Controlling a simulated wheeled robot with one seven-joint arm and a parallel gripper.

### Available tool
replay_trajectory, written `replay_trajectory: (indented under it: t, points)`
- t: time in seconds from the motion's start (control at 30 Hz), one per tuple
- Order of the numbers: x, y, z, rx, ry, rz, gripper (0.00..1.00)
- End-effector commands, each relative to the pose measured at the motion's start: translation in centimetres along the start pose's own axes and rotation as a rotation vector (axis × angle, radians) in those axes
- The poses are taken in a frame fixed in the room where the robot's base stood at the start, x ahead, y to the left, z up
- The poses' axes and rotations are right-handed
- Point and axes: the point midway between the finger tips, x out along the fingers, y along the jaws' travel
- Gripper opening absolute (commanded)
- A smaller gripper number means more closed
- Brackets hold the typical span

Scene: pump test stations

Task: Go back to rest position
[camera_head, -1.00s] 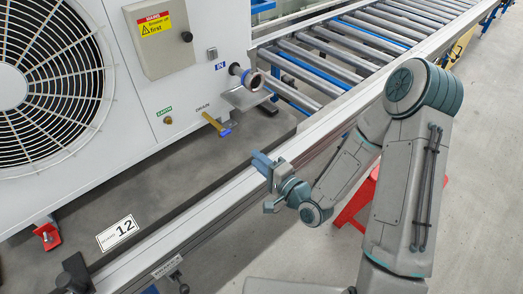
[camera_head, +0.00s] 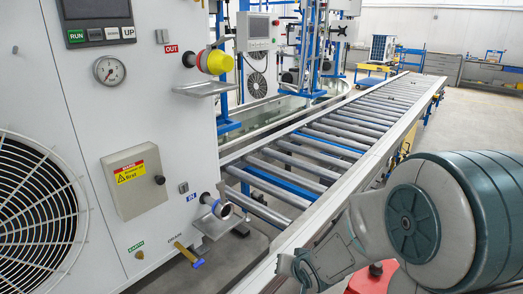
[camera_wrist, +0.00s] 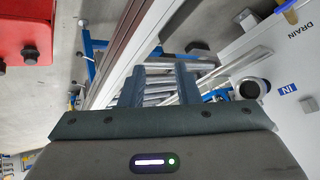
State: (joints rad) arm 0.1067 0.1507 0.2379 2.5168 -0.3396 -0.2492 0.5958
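My gripper (camera_wrist: 160,78) shows in the wrist view with its two dark fingers apart and nothing between them. Conveyor rollers show through the gap, beyond the fingers. In the head view my arm comes in from the right and is bent low beside the conveyor's near rail. Its wrist end is at the bottom of the picture, and the fingers are not clear there. The white pump test unit (camera_head: 85,205) stands on the left, with its IN port (camera_head: 222,208) apart from my arm. The IN port also shows at the right in the wrist view (camera_wrist: 252,88).
The roller conveyor (camera_head: 335,140) runs away to the upper right. A yellow cap (camera_head: 216,62) sits on the OUT port. A red object (camera_head: 372,279) lies low behind my arm; red also fills the wrist view's upper left (camera_wrist: 32,25). Open floor (camera_head: 470,125) lies right of the conveyor.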

Motion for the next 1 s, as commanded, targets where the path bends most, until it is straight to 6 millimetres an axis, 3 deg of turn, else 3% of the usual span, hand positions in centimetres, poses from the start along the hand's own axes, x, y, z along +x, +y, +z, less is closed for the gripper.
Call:
replay_trajectory:
  t: [0.03,0.1,0.27,0.4,0.6,0.77,1.0]
  points:
    - [-2.4,0.5,-1.2,-0.023,-0.006,0.052,0.29]
    - [-5.0,1.6,-1.8,-0.051,-0.038,0.122,0.29]
    - [-11.6,3.2,-2.2,-0.089,-0.134,0.238,0.29]
    - [-17.5,3.6,-1.5,-0.104,-0.236,0.282,0.29]
    - [-23.9,3.1,0.5,-0.117,-0.366,0.264,0.29]
    - [-26.0,2.7,1.5,-0.124,-0.419,0.241,0.29]
    - [-26.3,2.7,1.8,-0.127,-0.431,0.237,0.29]
